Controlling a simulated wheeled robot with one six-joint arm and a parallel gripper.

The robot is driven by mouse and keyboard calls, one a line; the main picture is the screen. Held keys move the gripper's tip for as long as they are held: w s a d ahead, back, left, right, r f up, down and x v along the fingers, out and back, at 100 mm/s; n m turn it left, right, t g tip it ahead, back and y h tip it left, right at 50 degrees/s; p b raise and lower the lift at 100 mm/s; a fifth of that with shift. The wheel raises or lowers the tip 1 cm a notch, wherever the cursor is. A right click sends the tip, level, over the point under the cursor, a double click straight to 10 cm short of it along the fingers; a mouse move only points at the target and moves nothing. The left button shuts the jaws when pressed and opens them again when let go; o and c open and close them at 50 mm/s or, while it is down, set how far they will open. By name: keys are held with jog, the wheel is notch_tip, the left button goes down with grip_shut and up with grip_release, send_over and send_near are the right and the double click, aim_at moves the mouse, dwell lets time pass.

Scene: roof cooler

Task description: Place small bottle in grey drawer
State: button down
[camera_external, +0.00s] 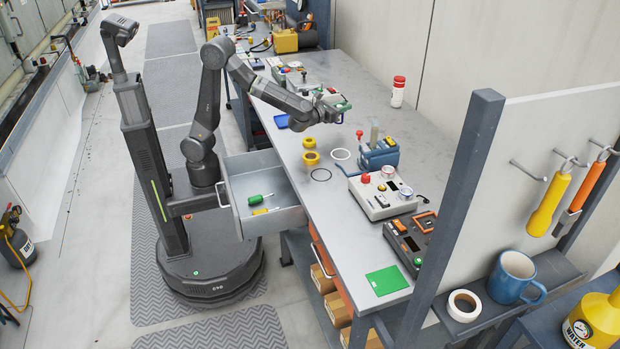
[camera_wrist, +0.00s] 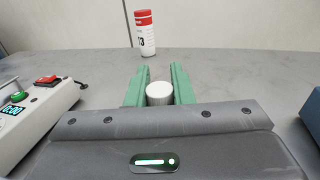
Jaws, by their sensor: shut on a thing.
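My gripper (camera_external: 338,102) is above the far part of the workbench. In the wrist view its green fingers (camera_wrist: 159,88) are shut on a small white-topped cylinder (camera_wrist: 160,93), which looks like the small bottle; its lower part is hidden. In the external view I cannot make out the held thing clearly. The grey drawer (camera_external: 278,223) is pulled out from the bench, below and left of my gripper. A green-handled screwdriver (camera_external: 260,199) and a small yellow item (camera_external: 262,211) lie inside it, with bare floor around them.
A red-and-white bottle (camera_external: 398,91) stands on the bench (camera_external: 335,210) and shows beyond my fingers in the wrist view (camera_wrist: 146,32). My base is beside the drawer.

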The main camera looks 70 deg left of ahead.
aim_at(342, 117)
jog(key=shift+f+b, duration=0.45)
jog(key=shift+f, duration=1.9)
jog(key=shift+f, duration=0.15)
jog(key=c, duration=1.3)
grip_release()
jog(key=shift+o, duration=0.2)
jog(key=v, duration=1.1)
jog(key=shift+s, duration=0.15)
jog(key=o, duration=0.4)
jog(key=shift+s, duration=0.35)
